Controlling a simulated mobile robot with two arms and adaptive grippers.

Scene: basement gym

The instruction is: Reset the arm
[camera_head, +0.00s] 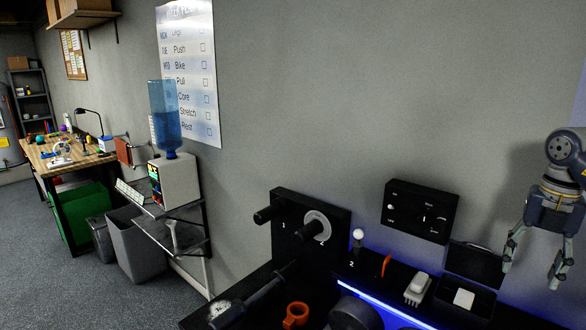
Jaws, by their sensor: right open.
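My right gripper (533,262) is at the right edge of the head view, with its fingers pointing down. Its two fingers are spread apart and nothing is between them. It hangs in front of the grey wall, to the right of a black wall-mounted control box (420,210) and near a small black open bin. I see no contact between the gripper and anything else. My left gripper does not show.
A black bench (330,268) with a blue light strip carries an orange ring (296,315), a white block (464,298) and a grey-white device (418,288). A black peg board (310,222) stands behind. A water dispenser (180,180), bins and a workbench are left. Floor at left is open.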

